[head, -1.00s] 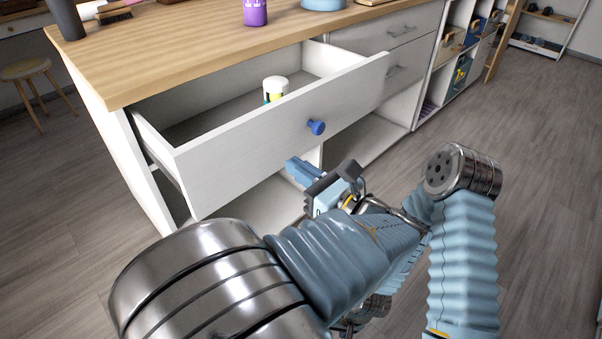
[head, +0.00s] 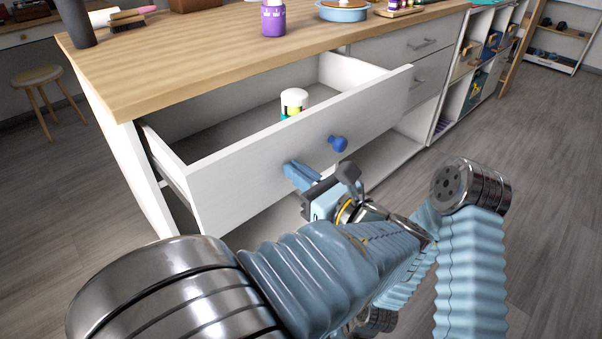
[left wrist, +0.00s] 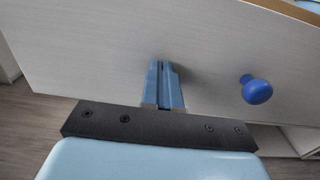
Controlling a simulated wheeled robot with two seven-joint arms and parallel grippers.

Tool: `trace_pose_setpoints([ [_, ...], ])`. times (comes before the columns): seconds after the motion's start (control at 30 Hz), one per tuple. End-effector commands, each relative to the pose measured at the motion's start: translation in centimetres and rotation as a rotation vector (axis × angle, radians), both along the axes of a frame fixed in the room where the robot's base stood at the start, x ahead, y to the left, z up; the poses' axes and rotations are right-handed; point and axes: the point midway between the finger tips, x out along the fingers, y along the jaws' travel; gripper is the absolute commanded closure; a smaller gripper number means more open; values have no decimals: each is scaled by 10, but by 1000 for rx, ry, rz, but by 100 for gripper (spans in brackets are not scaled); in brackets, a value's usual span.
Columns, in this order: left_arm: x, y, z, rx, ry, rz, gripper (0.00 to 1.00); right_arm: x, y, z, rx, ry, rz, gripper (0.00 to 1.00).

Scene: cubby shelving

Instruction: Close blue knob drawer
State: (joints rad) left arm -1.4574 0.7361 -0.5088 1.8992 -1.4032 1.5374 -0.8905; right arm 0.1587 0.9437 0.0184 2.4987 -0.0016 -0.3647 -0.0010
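The drawer (head: 255,165) with the blue knob (head: 338,144) stands pulled out under the wooden counter top. A white container (head: 293,101) with coloured markings stands inside it. My left gripper (head: 298,174) is in front of the drawer's face, left of and below the knob. In the left wrist view the gripper's fingers (left wrist: 164,78) are together with nothing between them, pointing at the white drawer front (left wrist: 120,55). The knob (left wrist: 256,90) is to their right there, apart from them. I cannot tell whether the fingertips touch the front. My right gripper is not in view.
The counter top (head: 200,62) carries a purple container (head: 273,18), a blue round dish (head: 343,11) and a brush (head: 127,19). Shut grey-handled drawers (head: 412,45) are to the right. A stool (head: 38,78) is at left. Floor on the right is clear.

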Motion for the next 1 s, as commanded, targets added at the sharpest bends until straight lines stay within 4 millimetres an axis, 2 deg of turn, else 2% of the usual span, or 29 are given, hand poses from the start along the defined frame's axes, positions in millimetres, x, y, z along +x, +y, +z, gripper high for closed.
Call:
trace_pose_setpoints([
  [0.27, 39, 32, 3, 0, 3, 8, 100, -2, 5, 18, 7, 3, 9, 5],
  [0.7, 125, 100, 1, 0, 1, 7, 100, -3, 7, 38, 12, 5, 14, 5],
  [1.0, 162, 128, 1, 0, 0, 5, 100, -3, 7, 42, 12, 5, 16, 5],
])
